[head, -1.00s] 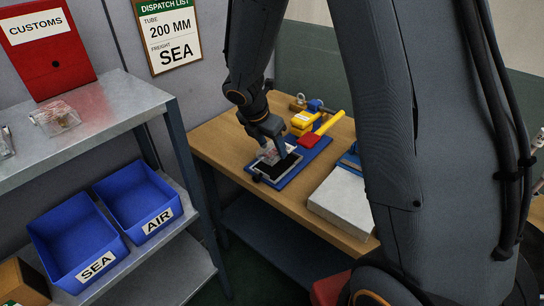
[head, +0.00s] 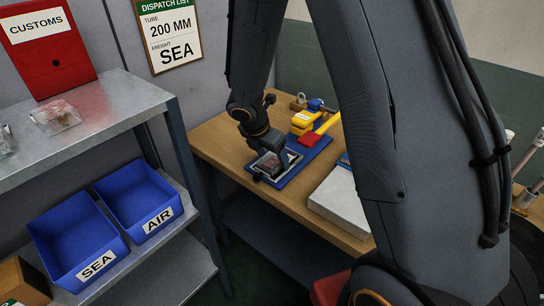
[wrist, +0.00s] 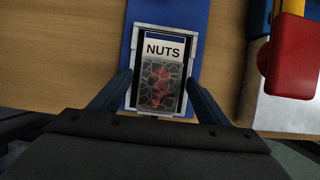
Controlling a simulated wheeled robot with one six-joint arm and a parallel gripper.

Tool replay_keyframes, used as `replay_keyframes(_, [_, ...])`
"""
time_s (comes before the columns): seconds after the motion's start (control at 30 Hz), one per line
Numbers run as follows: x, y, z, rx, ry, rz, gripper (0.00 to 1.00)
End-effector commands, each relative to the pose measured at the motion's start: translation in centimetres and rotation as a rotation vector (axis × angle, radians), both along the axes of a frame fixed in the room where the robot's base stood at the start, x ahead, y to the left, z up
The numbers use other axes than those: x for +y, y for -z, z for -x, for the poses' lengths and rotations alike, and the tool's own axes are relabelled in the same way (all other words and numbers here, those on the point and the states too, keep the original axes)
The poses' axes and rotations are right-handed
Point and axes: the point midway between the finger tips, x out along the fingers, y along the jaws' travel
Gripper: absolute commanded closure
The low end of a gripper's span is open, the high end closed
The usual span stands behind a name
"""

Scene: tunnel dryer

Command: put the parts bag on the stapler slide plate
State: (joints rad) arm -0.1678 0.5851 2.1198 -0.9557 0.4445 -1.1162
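The parts bag (wrist: 160,85) is clear, with a white "NUTS" label and reddish parts inside. It lies face up within the light-rimmed, dark slide plate (wrist: 165,29) in the wrist view, lined up with it. The plate sits on the blue base (wrist: 205,15) of the stapler. The yellow and red stapler (head: 308,138) stands behind it in the head view. My gripper (wrist: 160,82) is low over the plate, with one finger at each side of the bag. Gaps show between the fingers and the bag, so it looks open. In the head view my gripper (head: 271,158) partly hides the bag.
A pale block (head: 342,203) lies right of the stapler base on the wooden bench (head: 222,140). A metal shelf (head: 105,105) at left holds another clear bag (head: 58,116), with blue SEA (head: 75,240) and AIR (head: 140,203) bins below.

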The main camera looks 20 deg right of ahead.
Motion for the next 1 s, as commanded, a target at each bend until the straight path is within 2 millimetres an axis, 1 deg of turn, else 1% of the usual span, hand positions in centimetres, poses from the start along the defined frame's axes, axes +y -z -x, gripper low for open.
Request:
replay_keyframes(0.2, [0.0,-0.2,0.0,0.0,0.0,0.0,0.3])
replay_keyframes(0.33, [0.3,-1.2,0.1,-0.003,-0.001,0.001,0.3])
replay_keyframes(0.47, [1.0,-3.2,0.5,-0.005,0.0,-0.001,0.3])
replay_keyframes(0.6, [1.9,-5.8,1.1,-0.006,0.0,-0.002,0.3])
replay_keyframes(0.8, [3.1,-8.9,1.9,-0.004,-0.001,-0.001,0.3])
replay_keyframes(1.0, [3.7,-10.9,2.4,-0.001,0.0,0.0,0.3])
